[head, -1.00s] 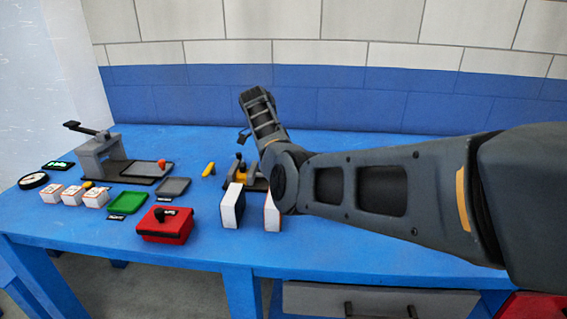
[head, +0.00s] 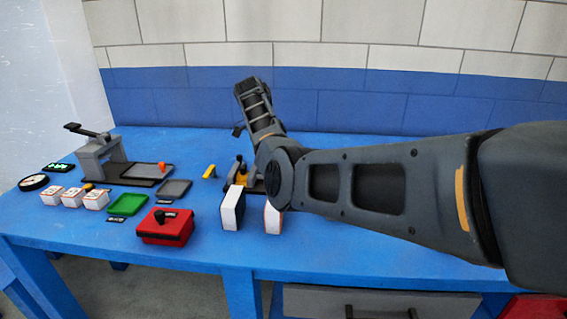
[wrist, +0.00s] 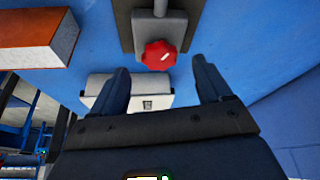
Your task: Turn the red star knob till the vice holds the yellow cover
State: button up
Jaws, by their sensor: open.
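The red star knob (wrist: 159,55) shows in the wrist view on the end of a rod, by a grey block on a dark plate, part of the vice. My gripper (wrist: 163,80) is open and empty. Its two fingers stand apart, just short of the knob, which lies beyond the gap between their tips and is not gripped. In the head view, the vice (head: 241,170) is partly hidden behind my arm and a box, with a yellow part (head: 242,181) in it that may be the cover. The knob and my fingers cannot be made out there.
A pale block (wrist: 150,92) lies beyond my fingers. A white-and-orange box (wrist: 40,38) is left of them. In the head view, a white box (head: 232,207), a red box (head: 165,228) and a green tray (head: 127,204) stand on the blue table.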

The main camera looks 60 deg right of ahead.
jog(key=shift+v, duration=2.2)
